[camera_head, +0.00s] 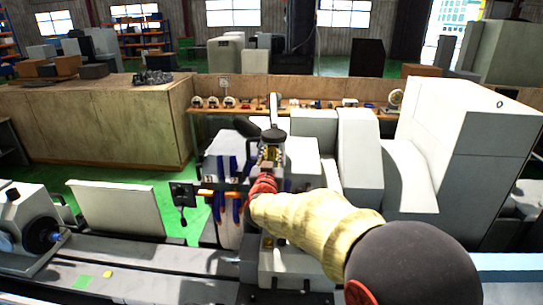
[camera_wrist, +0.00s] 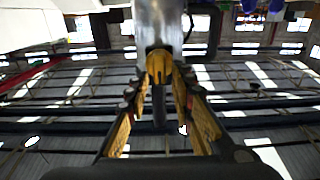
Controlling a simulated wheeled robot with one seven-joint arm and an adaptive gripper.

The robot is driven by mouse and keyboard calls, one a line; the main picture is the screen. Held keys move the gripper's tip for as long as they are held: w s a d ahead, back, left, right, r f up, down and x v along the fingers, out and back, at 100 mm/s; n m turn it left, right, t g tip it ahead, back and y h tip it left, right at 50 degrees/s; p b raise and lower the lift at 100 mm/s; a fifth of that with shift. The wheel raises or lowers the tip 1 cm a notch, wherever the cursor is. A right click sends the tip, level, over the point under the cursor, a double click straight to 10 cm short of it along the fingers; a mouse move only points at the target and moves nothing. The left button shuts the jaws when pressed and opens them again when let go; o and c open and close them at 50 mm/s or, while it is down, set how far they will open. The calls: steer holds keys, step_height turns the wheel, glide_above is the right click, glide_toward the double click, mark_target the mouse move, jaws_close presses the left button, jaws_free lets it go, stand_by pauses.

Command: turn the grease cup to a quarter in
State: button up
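A brass-yellow, ridged piece (camera_wrist: 159,67), which looks like the grease cup, sits at the lower end of a grey metal cylinder in the wrist view. My gripper (camera_wrist: 160,88) has its two yellow-faced fingers on either side of this piece, with the tips level with or just short of it. The fingers stand apart; whether they touch it I cannot tell. In the head view my gripper (camera_head: 270,155) is at the middle of the machine, and the cup cannot be made out there behind my arm.
The grey machine bed (camera_head: 130,262) runs across the front. A white machine housing (camera_head: 470,150) stands at the right and a wheel-like head (camera_head: 35,232) at the left. A wooden cabinet (camera_head: 105,125) stands behind, with green floor (camera_head: 185,197) between.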

jaws_close()
steer(key=shift+b, duration=0.5)
steer(key=m+b, duration=0.1)
steer(key=b, duration=0.1)
steer(key=m+b, duration=0.2)
steer(key=shift+d+f, duration=0.2)
steer(key=shift+f, duration=0.05)
steer(key=m+b, duration=0.4)
steer(key=b, duration=0.1)
steer(key=shift+d+f+m, duration=0.15)
steer(key=shift+d+m, duration=0.1)
steer(key=shift+m, duration=0.05)
steer(key=m+b, duration=0.6)
steer(key=f+m+b, duration=0.1)
steer(key=m+b, duration=0.2)
steer(key=m, duration=0.1)
steer(key=shift+d, duration=0.25)
steer(key=shift+b, duration=0.3)
steer(key=shift+o, duration=0.6)
jaws_free()
steer(key=shift+r, duration=0.1)
